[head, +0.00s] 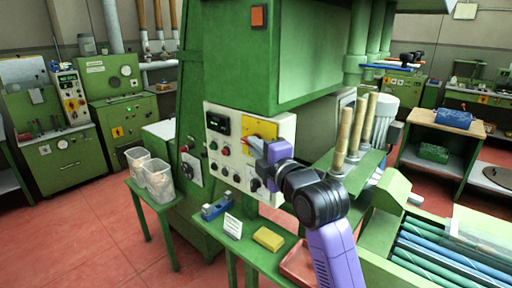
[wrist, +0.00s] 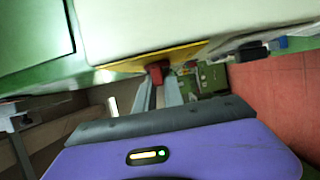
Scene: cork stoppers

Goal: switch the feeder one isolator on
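The isolator is a red handle (wrist: 157,69) on a yellow plate (head: 262,130), which is mounted on the white control panel (head: 226,171) of the green machine. In the head view my gripper (head: 258,148) is at the plate's lower part and hides most of the handle. In the wrist view my two grey fingers (wrist: 158,90) are apart, with the red handle at and between their tips. I cannot tell whether they press on it. The handle's on or off position and any label are not readable.
Several knobs and buttons and a dark display (head: 218,123) sit left of the plate. A black knob (head: 255,185) is below. Under the panel a green bench holds a blue device (head: 216,208), a white card (head: 233,226) and a yellow block (head: 268,239). Clear tubs (head: 158,181) stand left.

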